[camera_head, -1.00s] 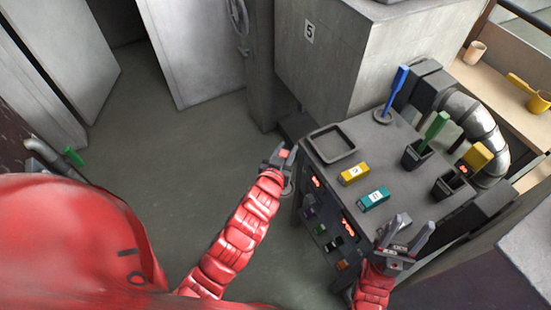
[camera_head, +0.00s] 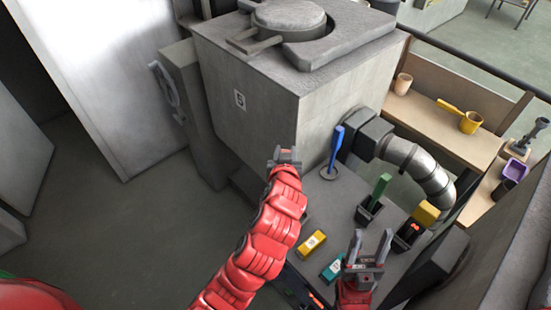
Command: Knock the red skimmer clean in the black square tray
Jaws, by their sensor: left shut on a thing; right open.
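My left gripper (camera_head: 286,157) is shut, raised in front of the grey block. An earlier frame shows a small red-orange piece in its jaws, which I take for the red skimmer; now the skimmer is hidden behind the gripper and arm. The black square tray is also hidden, its place on the bench (camera_head: 345,198) covered by my red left arm. My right gripper (camera_head: 370,243) is open and empty over the bench's front part, near the teal box (camera_head: 332,267).
A blue tool (camera_head: 335,152) stands at the bench's back. A green-handled tool (camera_head: 380,189) and a yellow one (camera_head: 425,213) stand in black holders at right. A yellow box (camera_head: 311,243) lies near my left arm. The large grey block (camera_head: 300,90) rises behind, beside a metal pipe (camera_head: 425,170).

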